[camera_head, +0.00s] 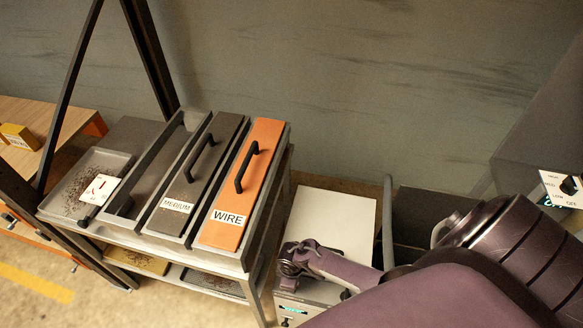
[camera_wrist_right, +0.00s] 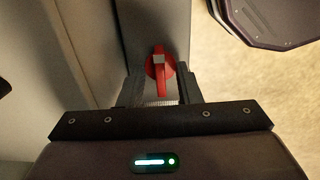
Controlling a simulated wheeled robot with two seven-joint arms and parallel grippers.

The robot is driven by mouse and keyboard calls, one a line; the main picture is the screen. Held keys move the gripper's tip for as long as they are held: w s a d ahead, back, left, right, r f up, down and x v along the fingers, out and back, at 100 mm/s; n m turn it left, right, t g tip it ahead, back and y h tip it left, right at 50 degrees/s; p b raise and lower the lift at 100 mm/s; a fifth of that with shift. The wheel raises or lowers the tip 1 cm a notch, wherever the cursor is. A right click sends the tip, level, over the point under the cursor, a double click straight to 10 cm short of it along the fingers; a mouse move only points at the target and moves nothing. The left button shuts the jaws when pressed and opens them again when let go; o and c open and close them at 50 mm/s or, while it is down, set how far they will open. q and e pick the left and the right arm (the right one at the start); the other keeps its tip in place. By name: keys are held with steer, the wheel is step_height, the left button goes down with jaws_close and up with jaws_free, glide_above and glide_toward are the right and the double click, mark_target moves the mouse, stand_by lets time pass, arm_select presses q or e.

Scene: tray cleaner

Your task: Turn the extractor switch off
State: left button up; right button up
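A red rotary switch (camera_wrist_right: 160,72) with a grey square on its handle sits on a grey surface in the right wrist view. Its handle points along the picture's vertical. My right gripper (camera_wrist_right: 161,90) is open, with one finger on each side of the switch and gaps between. I cannot tell whether a finger touches it. In the head view, a black knob (camera_head: 569,186) sits on a white plate with speed and OFF markings at the right edge. No label shows which control is the extractor switch.
My purple right arm covers the lower right of the head view. A metal cart (camera_head: 150,243) holds lidded bins: a MEDIUM bin (camera_head: 196,180) and an orange WIRE bin (camera_head: 243,190). A tray with dark bits (camera_head: 120,160) lies left. A white-topped box (camera_head: 335,215) stands right of the cart.

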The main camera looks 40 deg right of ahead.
step_height(320, 180, up, 8)
steer(key=shift+f+p, duration=0.15)
steer(key=shift+p, duration=0.75)
